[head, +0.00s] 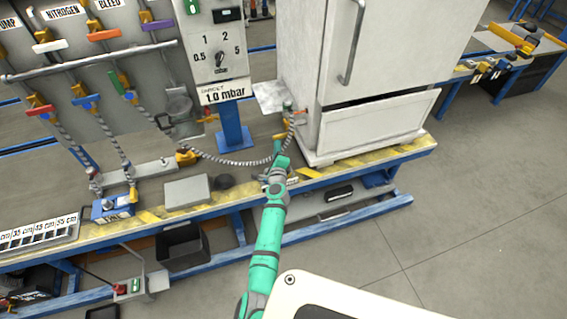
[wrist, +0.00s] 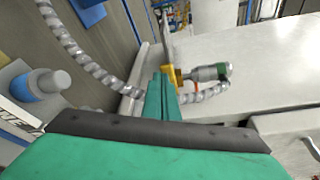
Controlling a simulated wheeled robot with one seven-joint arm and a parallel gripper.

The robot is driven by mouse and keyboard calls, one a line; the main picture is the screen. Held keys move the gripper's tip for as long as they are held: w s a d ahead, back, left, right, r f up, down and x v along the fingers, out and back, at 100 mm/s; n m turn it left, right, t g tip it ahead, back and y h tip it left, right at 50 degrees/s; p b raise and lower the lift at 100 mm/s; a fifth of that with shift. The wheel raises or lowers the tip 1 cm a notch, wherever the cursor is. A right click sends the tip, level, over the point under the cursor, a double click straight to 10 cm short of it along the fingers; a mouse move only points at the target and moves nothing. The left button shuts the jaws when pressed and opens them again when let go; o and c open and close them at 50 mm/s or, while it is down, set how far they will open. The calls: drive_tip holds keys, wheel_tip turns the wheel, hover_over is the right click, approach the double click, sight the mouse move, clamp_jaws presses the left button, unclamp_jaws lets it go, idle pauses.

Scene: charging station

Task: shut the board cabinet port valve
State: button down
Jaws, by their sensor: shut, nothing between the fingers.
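A small valve fitting (head: 299,117) with an orange-yellow part sits low on the left side of the white cabinet (head: 375,125), at the end of a ribbed hose. In the wrist view it shows as a grey and green body (wrist: 210,72) with a yellow part (wrist: 173,76) and a small red piece. My gripper (head: 281,150) is just below and left of this fitting. Its green fingers (wrist: 162,92) are shut and empty, with tips close beside the yellow part; I cannot tell whether they touch. The fitting's lever position is unclear.
The ribbed hose (head: 235,160) sags from the cabinet toward the board (head: 130,70), which carries several coloured valve levers. A grey block (head: 186,191) lies on the bench left of my arm. The floor (head: 480,220) at right is clear.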

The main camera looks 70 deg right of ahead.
drive_tip(key=s+a, duration=0.6)
drive_tip(key=shift+a+g, duration=0.3)
drive_tip(key=shift+s+r, duration=0.1)
drive_tip(key=shift+s, duration=0.05)
idle(0.4)
drive_tip(key=shift+r, duration=0.1)
